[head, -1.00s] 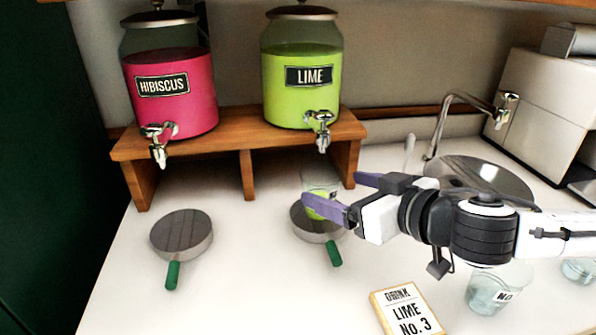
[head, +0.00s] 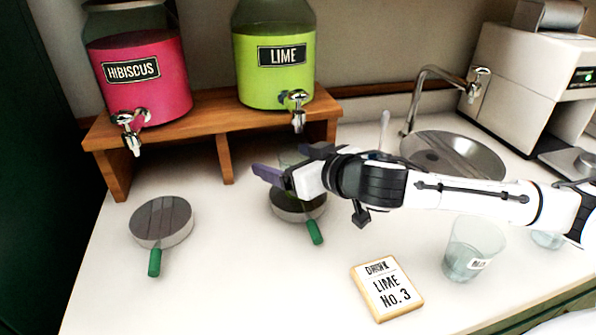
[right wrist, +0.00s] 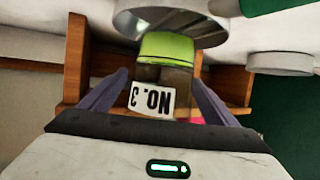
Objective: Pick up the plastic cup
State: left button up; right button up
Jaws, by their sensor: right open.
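A clear plastic cup (right wrist: 165,47) with green liquid and a white "NO. 3" label shows upside down in the right wrist view. It stands on the round drip tray (head: 300,210) below the lime dispenser's tap. In the head view the cup is almost wholly hidden behind my right gripper (head: 289,164). My right gripper is open, its purple fingers on either side of the cup; it also shows in the right wrist view (right wrist: 160,95). I cannot tell whether the fingers touch the cup. My left gripper is out of view.
Lime (head: 275,70) and hibiscus (head: 140,75) dispensers stand on a wooden shelf (head: 215,112). Another drip tray (head: 162,222) is at left. A "LIME No. 3" card (head: 386,288) and another cup (head: 473,248) lie in front of my right arm. A sink (head: 455,155) is behind it.

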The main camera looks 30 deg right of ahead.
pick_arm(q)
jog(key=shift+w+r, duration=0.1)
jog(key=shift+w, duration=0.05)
pick_arm(e)
jog(key=shift+c, duration=1)
jog(key=c, duration=1)
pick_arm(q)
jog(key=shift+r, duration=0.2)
pick_arm(e)
jog(key=shift+r, duration=0.2)
